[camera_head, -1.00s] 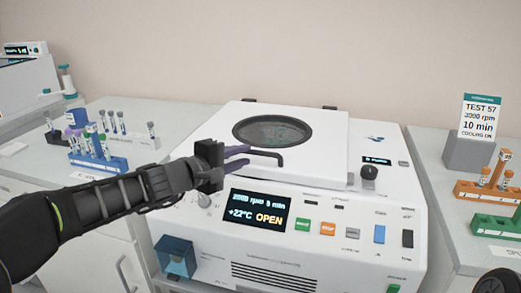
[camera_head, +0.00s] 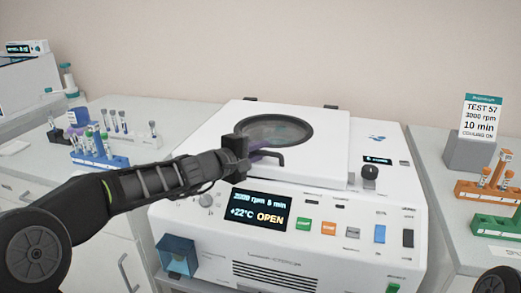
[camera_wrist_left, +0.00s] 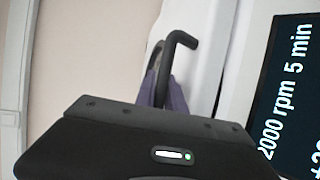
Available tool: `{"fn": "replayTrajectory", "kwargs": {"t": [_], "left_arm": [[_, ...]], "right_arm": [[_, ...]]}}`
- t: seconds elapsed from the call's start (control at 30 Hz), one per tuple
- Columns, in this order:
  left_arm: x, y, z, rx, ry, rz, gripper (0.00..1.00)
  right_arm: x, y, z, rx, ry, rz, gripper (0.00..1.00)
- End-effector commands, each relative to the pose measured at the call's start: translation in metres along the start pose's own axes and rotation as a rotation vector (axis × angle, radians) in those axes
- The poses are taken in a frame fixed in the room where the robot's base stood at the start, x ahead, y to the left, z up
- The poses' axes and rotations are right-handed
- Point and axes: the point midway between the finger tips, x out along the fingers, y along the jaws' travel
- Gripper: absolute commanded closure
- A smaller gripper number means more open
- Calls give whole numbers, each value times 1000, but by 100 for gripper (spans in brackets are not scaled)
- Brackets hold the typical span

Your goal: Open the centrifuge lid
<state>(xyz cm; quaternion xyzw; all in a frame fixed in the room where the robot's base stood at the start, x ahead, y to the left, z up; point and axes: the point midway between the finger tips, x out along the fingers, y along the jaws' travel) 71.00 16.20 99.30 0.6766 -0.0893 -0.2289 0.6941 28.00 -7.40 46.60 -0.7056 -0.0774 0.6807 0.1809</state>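The white centrifuge (camera_head: 340,235) stands at the centre, and its display reads OPEN. Its flat white lid (camera_head: 325,165), with a round dark window (camera_head: 272,131), lies down on the body. A black bar handle (camera_head: 278,153) is at the lid's front left. My left gripper (camera_head: 264,149) reaches in from the left at this handle. In the left wrist view, its purple fingers (camera_wrist_left: 177,96) lie close on either side of the black handle (camera_wrist_left: 180,45) and appear shut on it. Part of the handle is hidden by the fingers. My right gripper is not in view.
An orange rack (camera_head: 485,192) and a grey sign stand (camera_head: 468,152) are on the right bench. The space above the lid is clear.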

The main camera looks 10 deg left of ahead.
Motion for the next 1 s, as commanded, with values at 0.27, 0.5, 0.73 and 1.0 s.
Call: {"fn": "replayTrajectory", "kwargs": {"t": [0.27,0.5,0.73,1.0], "left_arm": [[0,0,0,0,0,0,100],[0,0,0,0,0,-1,100],[0,0,0,0,0,-1,100],[0,-1,0,-1,0,-1,100]], "right_arm": [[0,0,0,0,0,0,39],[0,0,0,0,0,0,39],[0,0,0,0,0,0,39],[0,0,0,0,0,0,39]]}}
